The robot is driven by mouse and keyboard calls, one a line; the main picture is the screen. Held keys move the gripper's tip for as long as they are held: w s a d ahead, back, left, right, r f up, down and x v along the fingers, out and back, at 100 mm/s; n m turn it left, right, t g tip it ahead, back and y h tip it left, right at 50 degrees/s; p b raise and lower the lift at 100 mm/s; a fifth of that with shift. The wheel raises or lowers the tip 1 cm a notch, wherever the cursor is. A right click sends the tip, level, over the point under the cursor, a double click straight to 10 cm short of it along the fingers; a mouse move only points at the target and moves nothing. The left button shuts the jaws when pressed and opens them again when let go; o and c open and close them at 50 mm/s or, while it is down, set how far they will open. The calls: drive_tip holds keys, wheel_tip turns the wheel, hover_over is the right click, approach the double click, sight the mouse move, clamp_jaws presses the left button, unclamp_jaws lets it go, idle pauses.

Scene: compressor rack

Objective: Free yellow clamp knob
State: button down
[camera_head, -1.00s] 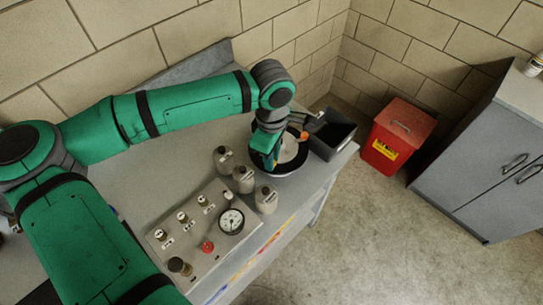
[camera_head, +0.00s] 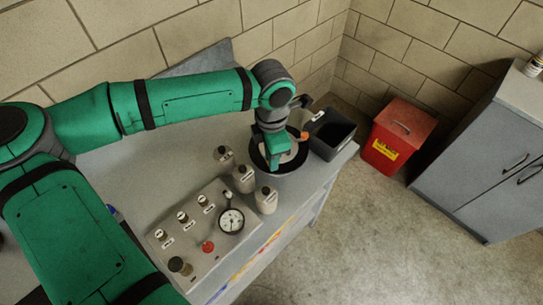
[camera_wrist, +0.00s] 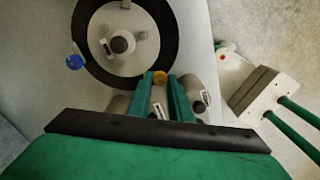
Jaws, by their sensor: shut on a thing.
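The yellow clamp knob (camera_wrist: 160,77) shows in the wrist view at the lower edge of a round black-rimmed vessel (camera_wrist: 92,72) with a pale lid. My gripper (camera_wrist: 160,84) is shut on the knob, with one green finger on each side. A blue knob (camera_wrist: 74,61) sits at the vessel's left rim in that view. In the head view, my gripper (camera_head: 274,164) points down over the near part of the vessel (camera_head: 258,162). There my gripper hides the yellow knob. An orange knob (camera_head: 304,135) shows at the vessel's far right side.
Several grey bottles, one of them the middle bottle (camera_head: 243,179), stand close to the vessel. A panel (camera_head: 222,253) with a gauge (camera_head: 231,220) and knobs lies nearer. A black bin (camera_head: 331,134) is beside the vessel. A red can (camera_head: 397,135) and grey cabinet (camera_head: 470,165) stand beyond the bench.

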drive_tip(key=n, duration=0.7)
drive_tip(key=shift+w, duration=0.15)
drive_tip(key=shift+n, duration=1)
drive_tip(key=c, duration=1.6)
unclamp_jaws()
wheel_tip(320, 180, up, 11)
drive_tip(key=shift+f, duration=0.1)
